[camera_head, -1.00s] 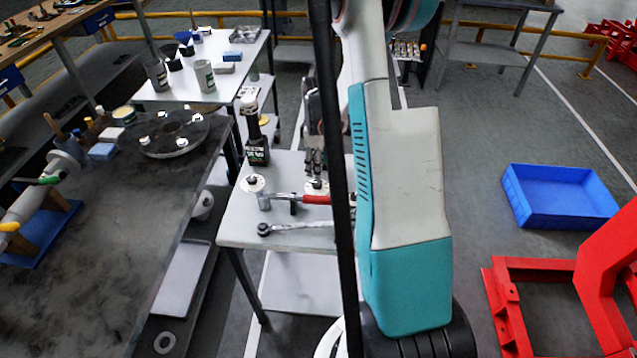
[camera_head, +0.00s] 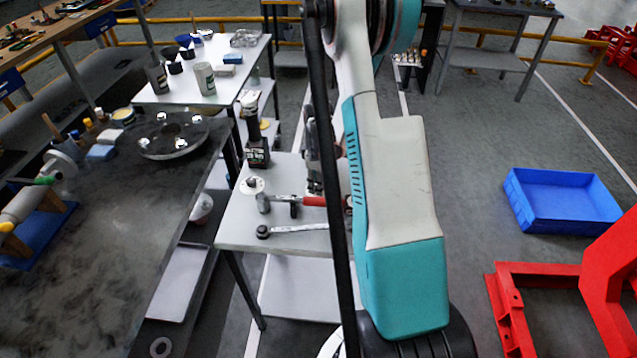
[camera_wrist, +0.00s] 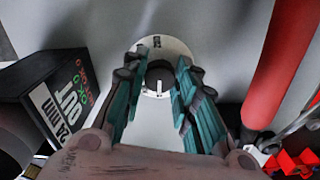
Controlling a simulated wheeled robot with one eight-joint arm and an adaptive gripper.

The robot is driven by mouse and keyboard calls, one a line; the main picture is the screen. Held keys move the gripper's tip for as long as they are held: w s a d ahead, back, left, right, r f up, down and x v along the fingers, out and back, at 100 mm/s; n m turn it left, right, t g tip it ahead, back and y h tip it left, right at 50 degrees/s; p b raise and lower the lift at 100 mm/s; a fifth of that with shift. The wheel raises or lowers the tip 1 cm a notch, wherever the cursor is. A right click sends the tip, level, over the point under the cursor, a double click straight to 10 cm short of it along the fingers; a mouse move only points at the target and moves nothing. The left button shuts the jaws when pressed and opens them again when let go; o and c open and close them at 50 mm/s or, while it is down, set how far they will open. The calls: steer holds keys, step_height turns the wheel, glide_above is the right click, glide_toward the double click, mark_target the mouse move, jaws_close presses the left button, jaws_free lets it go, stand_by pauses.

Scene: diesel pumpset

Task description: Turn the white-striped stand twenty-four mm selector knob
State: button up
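The selector knob (camera_wrist: 158,74) is dark, with a white stripe on its near side, and sits on a round white dial plate (camera_wrist: 177,46) in the wrist view. My gripper (camera_wrist: 160,64) is open, its teal-padded fingers on either side of the knob. Whether either finger touches it I cannot tell.
A red-handled tool (camera_head: 312,201) and a ratchet (camera_head: 295,229) lie on the stand. The red handle (camera_wrist: 283,62) is close right of my fingers in the wrist view. A dark workbench (camera_head: 110,235) stands left of the stand.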

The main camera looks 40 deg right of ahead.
steer(key=shift+c, duration=0.9)
steer(key=m+b, duration=0.1)
steer(key=m, duration=0.2)
steer(key=shift+f+m, duration=0.1)
steer(key=shift+m, duration=0.2)
steer(key=m+b, duration=0.1)
steer(key=m, duration=0.5)
steer(key=shift+a+b, duration=0.1)
steer(key=shift+b, duration=0.3)
steer(key=m+b, duration=0.1)
steer(key=m, duration=0.4)
steer(key=shift+m, duration=0.3)
steer(key=m, duration=0.5)
steer(key=shift+w, duration=0.1)
steer(key=shift+m, duration=0.4)
